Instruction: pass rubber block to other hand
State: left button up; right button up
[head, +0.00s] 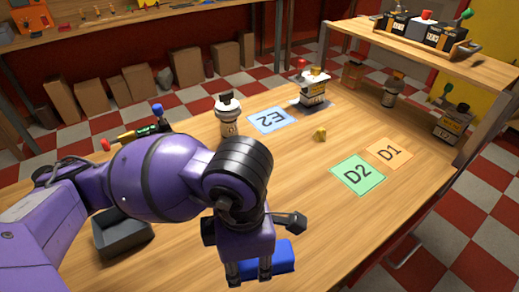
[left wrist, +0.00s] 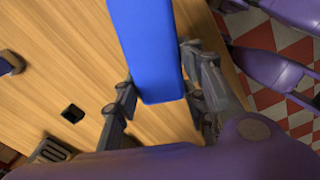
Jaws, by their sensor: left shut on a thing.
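The rubber block is a smooth blue bar (head: 280,257). In the head view it sits at the bottom centre, partly hidden behind the fingers of my left gripper (head: 249,272). In the left wrist view the blue block (left wrist: 148,45) reaches from the top edge down between the two fingers of my left gripper (left wrist: 160,92), which is shut on it. In the head view the gripper points down near the table's front edge. Whether the block touches the table is hard to tell. My right gripper is in neither view.
The wooden table (head: 310,205) carries a green D2 card (head: 358,175), an orange D1 card (head: 390,153) and a blue E2 card (head: 271,120). A small yellow piece (head: 320,134) lies between them. A dark grey tray (head: 121,236) stands left. Bottles stand along the back and right.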

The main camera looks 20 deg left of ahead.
aim_at(241, 273)
pick_arm(q)
jog(key=s+r+p, duration=0.2)
jog(key=s+p, duration=0.1)
jog(key=shift+s+d+r+p, duration=0.15)
jog(key=shift+d+r+p, duration=0.15)
jog(key=shift+d, duration=0.05)
jog(key=shift+s+d+p, duration=0.1)
jog(key=shift+s+p, duration=0.25)
jog(key=shift+s, duration=0.05)
jog(key=m+p, duration=0.1)
jog(key=m, duration=1)
jog(key=shift+f, duration=0.1)
jog(key=shift+w+a+m, duration=0.25)
jog(key=shift+w+m, duration=0.05)
jog(key=shift+m, duration=0.7)
jog(key=w+a+r+m+p, duration=0.2)
jog(key=w+a+r+m, duration=0.4)
jog(key=w+r+m, duration=0.3)
jog(key=shift+w+a+r+m, duration=0.15)
jog(key=shift+w+r+m, duration=0.25)
jog(key=shift+w+m, duration=0.55)
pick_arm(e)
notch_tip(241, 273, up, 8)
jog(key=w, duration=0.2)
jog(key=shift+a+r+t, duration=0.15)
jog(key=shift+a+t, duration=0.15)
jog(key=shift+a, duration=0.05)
